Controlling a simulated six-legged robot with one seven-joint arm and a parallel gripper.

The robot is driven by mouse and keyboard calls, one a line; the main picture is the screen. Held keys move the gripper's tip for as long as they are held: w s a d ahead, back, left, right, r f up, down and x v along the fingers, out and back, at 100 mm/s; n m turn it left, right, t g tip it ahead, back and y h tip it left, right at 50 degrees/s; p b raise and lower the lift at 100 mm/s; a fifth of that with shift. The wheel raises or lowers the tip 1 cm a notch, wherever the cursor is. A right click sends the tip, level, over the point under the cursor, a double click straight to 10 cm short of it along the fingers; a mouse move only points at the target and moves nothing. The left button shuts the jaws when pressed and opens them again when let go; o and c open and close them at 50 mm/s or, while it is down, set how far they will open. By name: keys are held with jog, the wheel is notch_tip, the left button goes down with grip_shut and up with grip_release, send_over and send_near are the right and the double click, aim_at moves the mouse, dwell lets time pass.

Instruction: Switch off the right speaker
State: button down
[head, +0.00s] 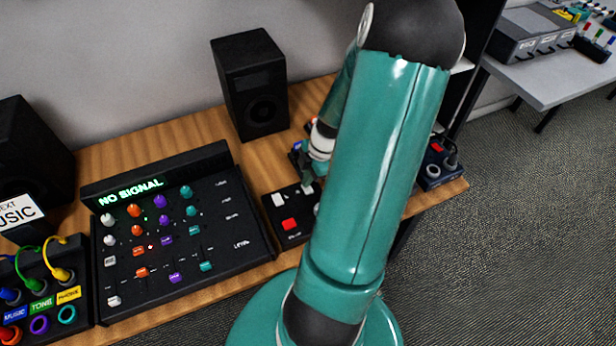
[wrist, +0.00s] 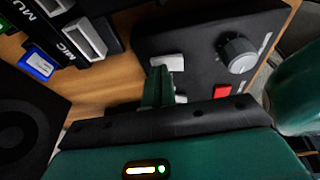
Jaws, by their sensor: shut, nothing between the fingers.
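The right speaker (head: 252,85) is a black box at the back of the wooden desk; a dark speaker front (wrist: 25,120) fills the wrist view's lower left. A second black speaker (head: 32,150) stands at the far left. In front and to the right of the right speaker is a small black control box (head: 290,212) with white switches (wrist: 166,62), a red button (wrist: 222,91) and a grey knob (wrist: 238,55). My gripper (wrist: 158,75) is shut and empty, its tips at the white switches; I cannot tell whether they touch. Any switch labels are unreadable.
A black mixer (head: 180,230) reading "NO SIGNAL" lies left of the control box. A cable panel (head: 45,290) sits at the lower left. Other black boxes with a blue tile (wrist: 38,63) and MIC switch (wrist: 87,38) are close to my gripper. My arm hides part of the desk.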

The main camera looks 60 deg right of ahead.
jog(key=shift+s+a+r, duration=0.1)
jog(key=shift+s+a, duration=0.3)
jog(key=shift+s, duration=0.25)
jog(key=shift+w+r, duration=0.1)
